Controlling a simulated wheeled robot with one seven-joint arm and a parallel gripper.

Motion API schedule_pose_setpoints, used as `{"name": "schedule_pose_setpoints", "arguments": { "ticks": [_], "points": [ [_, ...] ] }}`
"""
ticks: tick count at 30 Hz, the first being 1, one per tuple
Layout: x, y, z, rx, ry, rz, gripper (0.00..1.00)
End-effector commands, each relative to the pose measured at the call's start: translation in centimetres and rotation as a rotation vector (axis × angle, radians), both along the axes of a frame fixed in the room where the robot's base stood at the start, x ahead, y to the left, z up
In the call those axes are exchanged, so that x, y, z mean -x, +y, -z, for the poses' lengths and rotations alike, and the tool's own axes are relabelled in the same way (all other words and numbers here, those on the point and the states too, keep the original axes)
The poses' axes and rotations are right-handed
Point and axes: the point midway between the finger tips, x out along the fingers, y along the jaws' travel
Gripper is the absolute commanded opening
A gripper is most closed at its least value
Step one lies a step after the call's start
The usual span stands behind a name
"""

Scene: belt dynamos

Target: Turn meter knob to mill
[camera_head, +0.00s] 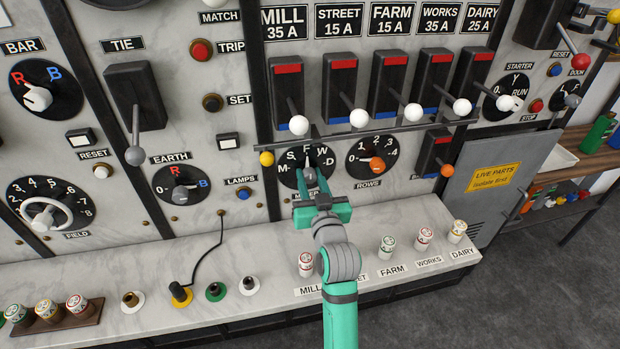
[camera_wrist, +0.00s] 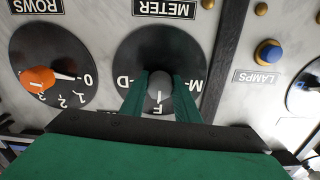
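The METER dial is a round black disc (camera_head: 289,178) with white letters M, S, F, W and D around its rim. It shows upside down in the wrist view (camera_wrist: 135,52). Its grey meter knob (camera_head: 310,174) stands at the middle and points up, near F. In the wrist view the knob (camera_wrist: 160,87) sits between the two green fingers of my gripper (camera_wrist: 160,96), which look close against its sides. In the head view my gripper (camera_head: 312,188) is at the dial and covers its lower part. The MILL label (camera_head: 284,20) is above the panel's first switch.
The ROWS dial with an orange knob (camera_head: 377,163) is right of the meter dial. The EARTH dial (camera_head: 180,184) is on the left. White-knobbed levers and a long horizontal bar (camera_head: 380,132) lie above. Labelled fuses stand on the marble ledge (camera_head: 415,215) below.

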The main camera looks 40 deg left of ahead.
Motion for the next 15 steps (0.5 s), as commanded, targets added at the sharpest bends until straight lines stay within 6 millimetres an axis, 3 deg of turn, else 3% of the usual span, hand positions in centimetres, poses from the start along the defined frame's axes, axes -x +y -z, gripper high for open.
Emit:
{"name": "schedule_pose_setpoints", "arguments": {
  "ticks": [15],
  "points": [
    [0.13,0.11,0.0,0.095,-0.111,-0.003,0.06]
  ]
}}
